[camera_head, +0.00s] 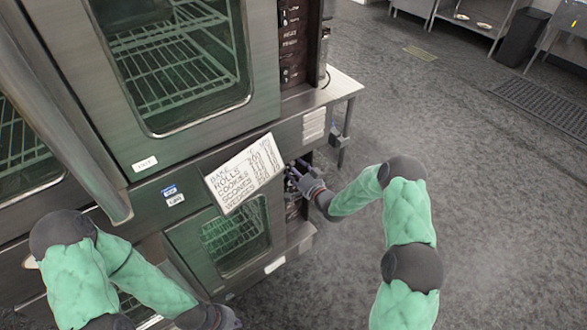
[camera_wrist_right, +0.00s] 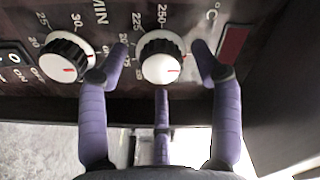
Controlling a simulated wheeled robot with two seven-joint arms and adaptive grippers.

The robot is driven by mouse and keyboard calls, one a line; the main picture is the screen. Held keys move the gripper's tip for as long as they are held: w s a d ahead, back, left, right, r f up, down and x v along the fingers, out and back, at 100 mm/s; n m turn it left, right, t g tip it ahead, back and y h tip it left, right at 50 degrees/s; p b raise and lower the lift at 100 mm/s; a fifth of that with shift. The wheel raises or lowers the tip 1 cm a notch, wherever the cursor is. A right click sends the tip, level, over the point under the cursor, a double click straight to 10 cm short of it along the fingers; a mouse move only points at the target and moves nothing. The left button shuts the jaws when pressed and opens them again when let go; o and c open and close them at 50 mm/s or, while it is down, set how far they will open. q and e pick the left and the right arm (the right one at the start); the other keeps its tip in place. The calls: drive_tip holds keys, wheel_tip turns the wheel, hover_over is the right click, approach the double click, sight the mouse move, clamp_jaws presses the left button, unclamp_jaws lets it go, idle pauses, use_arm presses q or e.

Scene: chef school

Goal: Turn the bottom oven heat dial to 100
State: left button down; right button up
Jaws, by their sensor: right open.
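In the right wrist view the heat dial (camera_wrist_right: 162,65) has a white face, a dark ribbed rim and a red mark pointing right. A °C sign and numbers stand around it. My right gripper (camera_wrist_right: 161,58) is open, with one purple finger on each side of the dial and a third below it; I cannot tell whether they touch it. In the head view my right gripper (camera_head: 301,174) is at the control panel beside the lower oven (camera_head: 235,232), and hides the dial. My left gripper (camera_head: 218,318) is at the bottom edge, its fingers unclear.
A second dial (camera_wrist_right: 68,58) marked MIN is left of the heat dial, and a red panel (camera_wrist_right: 234,43) is right of it. A paper list (camera_head: 244,173) hangs on the oven front. The upper oven (camera_head: 262,122) stands above. Grey floor is open to the right.

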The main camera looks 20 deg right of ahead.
drive_tip(key=c, duration=1.1)
drive_tip(key=shift+c, duration=0.2)
drive_tip(key=m, duration=1.1)
drive_tip(key=shift+m, duration=0.4)
